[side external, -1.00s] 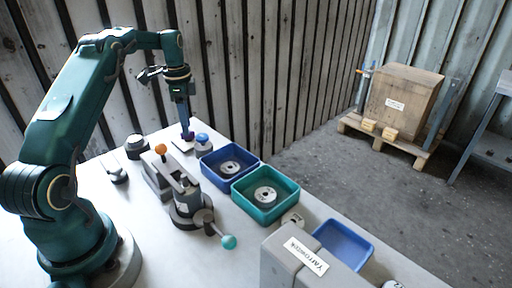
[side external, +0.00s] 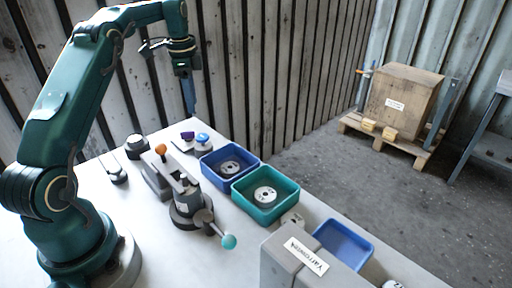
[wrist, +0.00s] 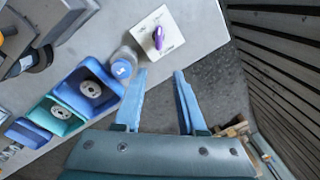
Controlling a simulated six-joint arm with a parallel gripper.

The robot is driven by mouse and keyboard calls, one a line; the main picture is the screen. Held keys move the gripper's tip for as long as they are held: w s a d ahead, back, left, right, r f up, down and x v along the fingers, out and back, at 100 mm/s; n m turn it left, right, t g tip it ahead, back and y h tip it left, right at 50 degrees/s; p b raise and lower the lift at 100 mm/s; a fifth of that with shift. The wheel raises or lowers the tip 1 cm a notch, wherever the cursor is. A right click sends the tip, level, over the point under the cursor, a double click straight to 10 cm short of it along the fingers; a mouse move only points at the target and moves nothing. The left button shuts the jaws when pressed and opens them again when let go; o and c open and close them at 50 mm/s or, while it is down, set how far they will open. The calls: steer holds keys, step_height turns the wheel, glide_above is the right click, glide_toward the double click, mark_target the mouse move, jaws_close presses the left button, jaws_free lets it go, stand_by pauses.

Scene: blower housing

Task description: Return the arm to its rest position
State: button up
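My gripper (side external: 190,98) is raised above the far end of the table in the side external view, clear of everything on it. In the wrist view my gripper (wrist: 164,84) shows two blue fingers standing apart with nothing between them. The purple piece (wrist: 158,38) sits on a white plate (wrist: 146,48) near the table edge, apart from the fingers. The purple piece also shows in the side view (side external: 187,135).
A blue-capped cylinder (side external: 202,142) stands beside a blue bin (side external: 212,172) and a teal bin (side external: 240,196), each holding a round metal part. A clamp fixture (side external: 185,205) with orange and teal knobs, an empty blue tray (side external: 345,243) and a grey box (side external: 290,262) stand nearer. Plank wall behind.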

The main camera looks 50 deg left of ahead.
steer(key=s+d+r+m+t, duration=0.1)
steer(key=s+d+r+t, duration=0.1)
steer(key=d+r, duration=1.05)
steer(key=s+d+n+t, duration=0.2)
steer(key=s+d, duration=0.6)
steer(key=d, duration=0.1)
steer(key=s+d+f+n, duration=0.3)
steer(key=s+f+n, duration=0.3)
steer(key=s+f, duration=0.2)
steer(key=shift+s+n+t+h, duration=0.25)
steer(key=shift+n+t+h, duration=0.05)
steer(key=shift+n+t, duration=0.1)
